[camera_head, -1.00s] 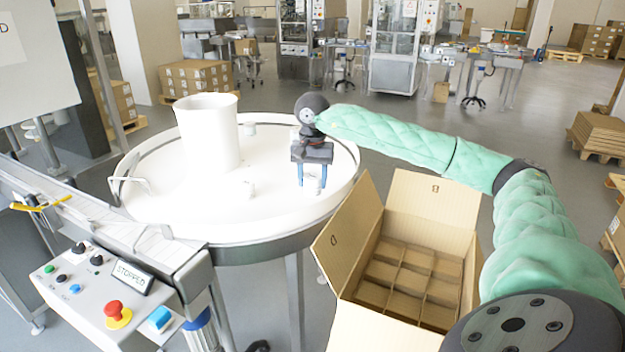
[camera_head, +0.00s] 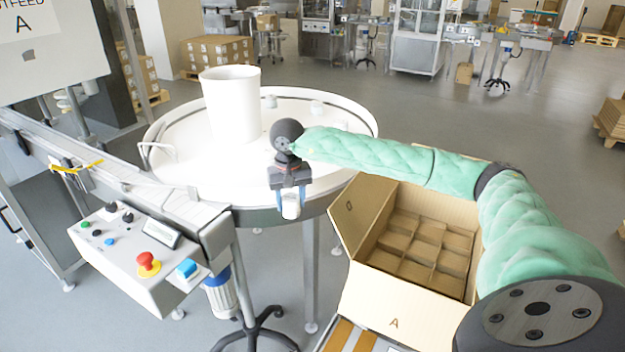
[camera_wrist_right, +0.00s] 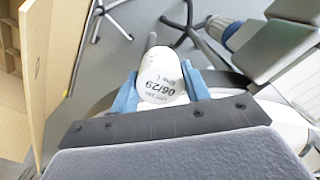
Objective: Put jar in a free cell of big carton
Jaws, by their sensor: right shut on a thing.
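My right gripper (camera_head: 290,205) is shut on a small white jar (camera_head: 291,208) and holds it at the near edge of the round table, left of the carton. In the right wrist view the jar (camera_wrist_right: 161,78) sits between the blue fingers and shows printed text with "06/29". The big carton (camera_head: 393,322) stands open to the right of the table, its flaps spread. Its cardboard dividers (camera_head: 432,242) form several cells; those I can see look empty, and the far right is partly hidden by my right arm. My left gripper is not in view.
A white round table (camera_head: 185,178) carries a tall white cylinder (camera_head: 232,105) and small white jars (camera_head: 317,107) near its back rim. A control box with a red button (camera_head: 149,264) and a conveyor (camera_head: 110,175) are at the left. Open floor lies beyond the table.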

